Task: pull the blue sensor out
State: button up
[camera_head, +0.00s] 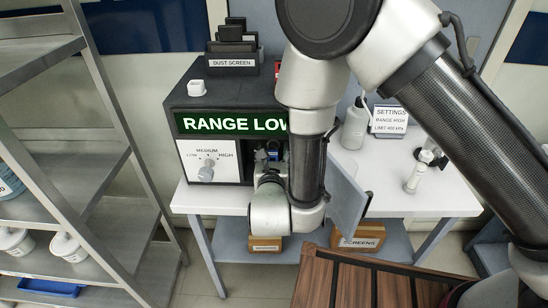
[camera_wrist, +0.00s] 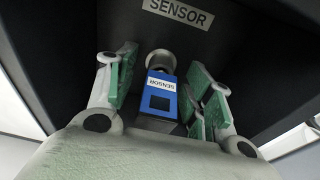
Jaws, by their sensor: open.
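In the head view the bay is in the dark machine (camera_head: 262,94) with the RANGE LOW display, and my arm hides most of the opening.
The bay's grey door (camera_head: 348,195) stands open on the right. A selector knob (camera_head: 206,172) is on the machine's left front. A bottle (camera_head: 355,127), a settings card (camera_head: 389,119) and a white fitting (camera_head: 413,180) stand right on the white table (camera_head: 440,196). A metal shelf (camera_head: 108,105) is left.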

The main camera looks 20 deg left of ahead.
grip_shut()
jog(key=shift+s+d+f, duration=0.1)
jog(key=shift+s+d, duration=0.05)
jog(key=shift+s, duration=0.45)
dwell(0.4)
jog(key=shift+s+d+f, duration=0.2)
jog(key=shift+s+d, duration=0.05)
jog(key=shift+s, duration=0.9)
jog(key=shift+s+d+f, duration=0.15)
jog(key=shift+s+d, duration=0.15)
jog(key=shift+s, duration=0.9)
jog(key=shift+s+d+f, duration=0.2)
jog(key=shift+s+d, duration=0.05)
jog(key=shift+s, duration=0.9)
jog(key=shift+s+d+f, duration=0.1)
jog(key=shift+s+d, duration=0.05)
jog(key=shift+s, duration=0.2)
